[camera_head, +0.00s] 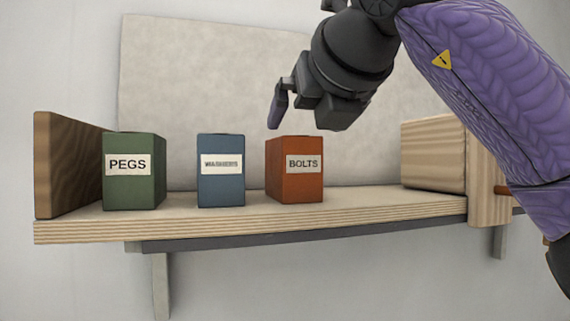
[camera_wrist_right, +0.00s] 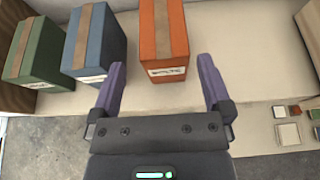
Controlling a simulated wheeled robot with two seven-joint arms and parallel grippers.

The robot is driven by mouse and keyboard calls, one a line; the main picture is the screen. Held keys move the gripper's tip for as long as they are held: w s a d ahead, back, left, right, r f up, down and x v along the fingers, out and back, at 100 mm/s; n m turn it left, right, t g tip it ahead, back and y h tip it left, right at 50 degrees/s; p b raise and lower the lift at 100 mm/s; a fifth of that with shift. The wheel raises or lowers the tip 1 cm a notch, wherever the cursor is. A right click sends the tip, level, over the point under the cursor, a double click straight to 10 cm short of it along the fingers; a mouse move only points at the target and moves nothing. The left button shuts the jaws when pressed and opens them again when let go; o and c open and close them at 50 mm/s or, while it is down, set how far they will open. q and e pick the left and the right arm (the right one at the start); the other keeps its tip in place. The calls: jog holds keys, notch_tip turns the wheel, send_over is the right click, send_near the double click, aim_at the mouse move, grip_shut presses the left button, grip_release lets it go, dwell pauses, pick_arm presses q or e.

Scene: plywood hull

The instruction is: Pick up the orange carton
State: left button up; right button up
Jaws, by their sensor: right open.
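The orange carton (camera_head: 294,170) carries a BOLTS label and stands upright on a wooden shelf (camera_head: 250,222), the rightmost of three cartons. In the right wrist view the orange carton (camera_wrist_right: 163,38) shows its taped top and its label, beyond and between the fingertips. My right gripper (camera_head: 308,112) hangs above the orange carton and slightly to its right. In the right wrist view the right gripper (camera_wrist_right: 162,80) is open and empty, its two purple fingers spread apart. Nothing is between the fingers. My left gripper is in neither view.
A blue carton (camera_head: 221,170) labelled WASHERS and a green carton (camera_head: 134,171) labelled PEGS stand left of the orange one, with gaps between. A wooden end board (camera_head: 70,165) closes the left. A wooden block (camera_head: 433,154) stands right; the shelf between is clear.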

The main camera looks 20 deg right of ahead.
aim_at(295, 149)
jog(key=p+x, duration=0.1)
jog(key=x, duration=0.1)
jog(key=p+x, duration=0.1)
jog(key=x, duration=0.1)
jog(key=p+x, duration=0.1)
jog(key=x, duration=0.2)
jog(key=shift+d+f, duration=0.25)
jog(key=shift+f, duration=0.1)
jog(key=shift+w+f, duration=0.1)
jog(key=shift+f, duration=0.05)
jog(key=c, duration=1.3)
